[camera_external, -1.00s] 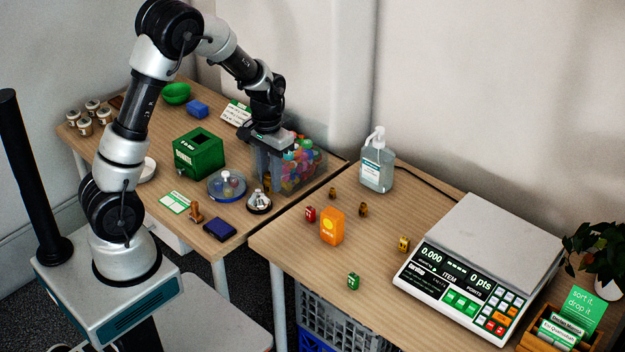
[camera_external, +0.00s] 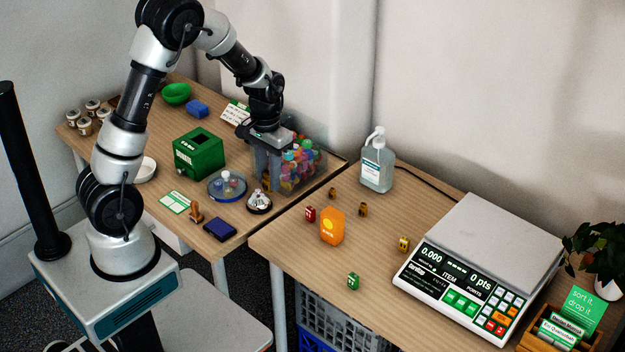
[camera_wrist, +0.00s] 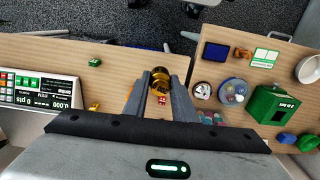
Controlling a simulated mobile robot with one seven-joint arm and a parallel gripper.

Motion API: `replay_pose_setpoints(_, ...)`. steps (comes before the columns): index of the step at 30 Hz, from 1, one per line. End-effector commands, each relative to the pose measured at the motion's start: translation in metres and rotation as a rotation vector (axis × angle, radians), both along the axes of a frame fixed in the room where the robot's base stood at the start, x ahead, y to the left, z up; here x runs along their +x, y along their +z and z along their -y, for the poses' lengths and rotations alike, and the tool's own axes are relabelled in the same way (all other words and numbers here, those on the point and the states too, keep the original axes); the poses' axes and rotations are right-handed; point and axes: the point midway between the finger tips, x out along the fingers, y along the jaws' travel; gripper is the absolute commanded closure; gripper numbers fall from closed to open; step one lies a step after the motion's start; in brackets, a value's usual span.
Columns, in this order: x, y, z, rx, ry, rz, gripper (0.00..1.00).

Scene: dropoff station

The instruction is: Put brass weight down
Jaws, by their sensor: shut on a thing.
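A brass weight (camera_wrist: 160,78) sits between the fingertips of my gripper (camera_wrist: 160,84) in the wrist view, and the fingers are shut on it. In the external view my gripper (camera_external: 267,178) points down in front of the clear bin of coloured pieces, near the right side of the left table. I cannot make out the held weight there.
The clear bin (camera_external: 313,172) is close behind my gripper. A bell (camera_external: 259,203), a round blue dish (camera_external: 223,196) and a green box (camera_external: 198,157) stand nearby. The right table holds an orange box (camera_external: 332,226), a pump bottle (camera_external: 376,172) and a scale (camera_external: 490,240). A gap separates the tables.

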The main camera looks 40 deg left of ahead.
Motion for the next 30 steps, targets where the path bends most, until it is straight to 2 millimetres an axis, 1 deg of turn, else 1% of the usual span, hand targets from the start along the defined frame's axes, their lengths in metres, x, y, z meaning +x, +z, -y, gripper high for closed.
replay_pose_setpoints(5, 0.001, 0.000, 0.000, 0.000, 0.000, 0.001, 1.00)
replay_pose_setpoints(8, 0.008, -0.005, 0.004, 0.001, -0.011, 0.002, 1.00)
replay_pose_setpoints(11, 0.028, -0.017, 0.016, 0.004, -0.042, 0.003, 1.00)
replay_pose_setpoints(13, 0.050, -0.030, 0.031, 0.006, -0.078, 0.004, 1.00)
replay_pose_setpoints(14, 0.061, -0.036, 0.039, 0.007, -0.097, 0.004, 1.00)
replay_pose_setpoints(15, 0.076, -0.045, 0.051, 0.009, -0.123, 0.005, 1.00)
replay_pose_setpoints(17, 0.097, -0.058, 0.073, 0.011, -0.166, 0.004, 1.00)
replay_pose_setpoints(18, 0.111, -0.067, 0.088, 0.012, -0.194, 0.003, 1.00)
replay_pose_setpoints(20, 0.130, -0.080, 0.112, 0.012, -0.237, 0.003, 1.00)
replay_pose_setpoints(21, 0.141, -0.089, 0.129, 0.012, -0.265, 0.002, 1.00)
replay_pose_setpoints(23, 0.155, -0.101, 0.154, 0.010, -0.305, 0.002, 1.00)
replay_pose_setpoints(24, 0.163, -0.109, 0.171, 0.009, -0.331, 0.002, 1.00)
replay_pose_setpoints(27, 0.177, -0.126, 0.207, 0.008, -0.386, 0.001, 1.00)
replay_pose_setpoints(30, 0.184, -0.138, 0.236, 0.005, -0.428, 0.000, 1.00)
